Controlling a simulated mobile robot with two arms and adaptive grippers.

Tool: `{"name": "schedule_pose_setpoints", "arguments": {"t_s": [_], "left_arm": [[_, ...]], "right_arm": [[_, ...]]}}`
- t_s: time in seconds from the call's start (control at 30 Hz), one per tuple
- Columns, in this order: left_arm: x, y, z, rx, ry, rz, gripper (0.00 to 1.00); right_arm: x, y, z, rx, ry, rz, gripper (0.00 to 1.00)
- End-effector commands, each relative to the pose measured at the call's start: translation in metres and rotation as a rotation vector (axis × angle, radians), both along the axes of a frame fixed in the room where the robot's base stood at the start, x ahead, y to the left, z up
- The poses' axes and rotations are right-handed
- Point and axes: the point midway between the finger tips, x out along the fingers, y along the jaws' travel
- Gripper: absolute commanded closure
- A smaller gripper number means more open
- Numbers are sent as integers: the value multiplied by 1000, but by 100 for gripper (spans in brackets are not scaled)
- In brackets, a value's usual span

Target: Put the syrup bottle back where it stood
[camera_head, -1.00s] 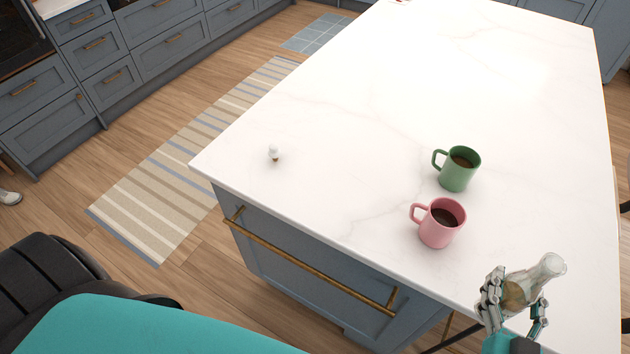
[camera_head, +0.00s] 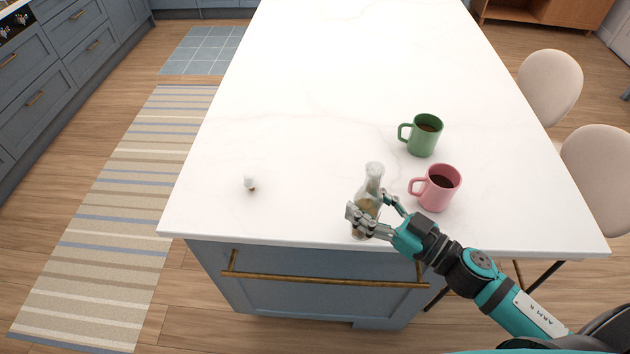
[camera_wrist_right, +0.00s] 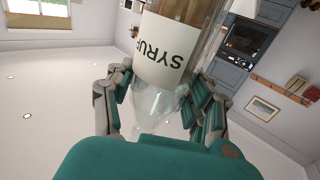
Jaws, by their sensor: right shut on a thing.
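The syrup bottle (camera_head: 372,186) is clear glass with some brown liquid low in it. My right gripper (camera_head: 368,214) is shut on it and holds it nearly upright at the front edge of the white island top. I cannot tell whether its base touches the top. In the right wrist view the bottle's label (camera_wrist_right: 172,52) reads "SYRU", upside down, between the fingers of my right gripper (camera_wrist_right: 160,105). A small white stopper-like piece (camera_head: 250,182) with a brown tip lies on the top at the left. My left gripper is not in view.
A pink mug (camera_head: 440,188) and a green mug (camera_head: 424,138), both with dark drink, stand right of the bottle. The island top (camera_head: 310,120) is clear between the stopper and the bottle and toward the back. A brass rail (camera_head: 320,281) runs along the front.

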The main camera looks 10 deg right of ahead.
Motion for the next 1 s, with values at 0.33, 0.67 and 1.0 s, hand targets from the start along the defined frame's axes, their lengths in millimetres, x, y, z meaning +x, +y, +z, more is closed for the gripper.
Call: {"name": "schedule_pose_setpoints", "arguments": {"t_s": [0.33, 0.67, 1.0], "left_arm": [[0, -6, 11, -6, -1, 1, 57], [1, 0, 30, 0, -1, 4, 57], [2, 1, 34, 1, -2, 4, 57]], "right_arm": [[34, -8, 14, 1, -7, 66, 100], [118, 5, 6, 5, -5, 64, 100], [161, 10, -2, 3, -3, 65, 100]]}}
